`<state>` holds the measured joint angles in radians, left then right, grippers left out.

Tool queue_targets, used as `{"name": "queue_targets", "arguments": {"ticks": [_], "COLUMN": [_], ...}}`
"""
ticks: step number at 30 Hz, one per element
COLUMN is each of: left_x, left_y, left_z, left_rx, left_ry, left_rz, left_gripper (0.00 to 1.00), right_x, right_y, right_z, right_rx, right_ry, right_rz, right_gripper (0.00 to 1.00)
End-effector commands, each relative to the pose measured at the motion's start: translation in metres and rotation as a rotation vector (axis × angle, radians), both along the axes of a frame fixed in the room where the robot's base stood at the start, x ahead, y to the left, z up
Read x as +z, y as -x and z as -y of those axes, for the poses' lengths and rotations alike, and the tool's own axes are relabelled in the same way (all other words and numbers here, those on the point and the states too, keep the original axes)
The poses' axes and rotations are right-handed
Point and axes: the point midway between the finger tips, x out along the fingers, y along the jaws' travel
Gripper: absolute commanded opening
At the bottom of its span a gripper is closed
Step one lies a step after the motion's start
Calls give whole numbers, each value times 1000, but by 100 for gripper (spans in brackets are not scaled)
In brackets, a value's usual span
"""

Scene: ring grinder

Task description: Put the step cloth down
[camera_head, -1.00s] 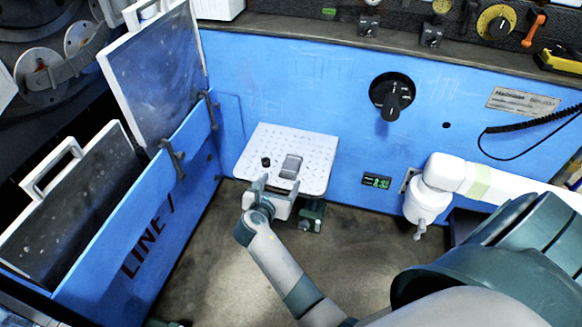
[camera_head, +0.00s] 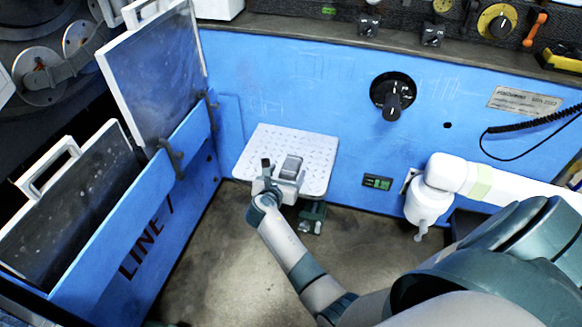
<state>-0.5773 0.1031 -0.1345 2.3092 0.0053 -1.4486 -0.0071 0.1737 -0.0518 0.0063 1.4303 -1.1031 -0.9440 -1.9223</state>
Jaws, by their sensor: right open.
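A white perforated step plate (camera_head: 315,150) juts out from the blue wall at the centre of the head view. A small grey, block-like piece (camera_head: 291,164), which looks like the folded step cloth, lies on the plate. My right gripper (camera_head: 276,176) is open at the plate's front edge, its fingers close beside the grey piece. I cannot tell whether they touch it. The gripper and wrist hide part of the plate's front edge. My left gripper is not in view.
A blue panel marked LINE 1 (camera_head: 150,235) stands on the left, with framed dark screens (camera_head: 160,75) behind it. A black rotary knob (camera_head: 393,98) sticks out of the blue wall. The floor (camera_head: 220,270) is clear at front left.

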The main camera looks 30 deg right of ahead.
Motion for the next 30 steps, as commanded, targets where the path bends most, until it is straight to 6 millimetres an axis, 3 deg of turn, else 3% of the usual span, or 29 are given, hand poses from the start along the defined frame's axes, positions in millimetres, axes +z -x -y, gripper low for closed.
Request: {"name": "queue_targets", "arguments": {"ticks": [12, 27, 30], "left_x": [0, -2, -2], "left_y": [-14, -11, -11], "left_z": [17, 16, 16], "left_rx": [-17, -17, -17], "left_ry": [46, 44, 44], "left_rz": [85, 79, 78], "left_gripper": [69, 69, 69], "right_x": [-19, -18, -18], "right_y": [-27, -28, -28], "right_z": [31, 31, 31], "right_rx": [-1, 0, 0], "right_ry": [0, 0, 0], "right_rz": [0, 0, 0], "right_gripper": [73, 73, 49]}}
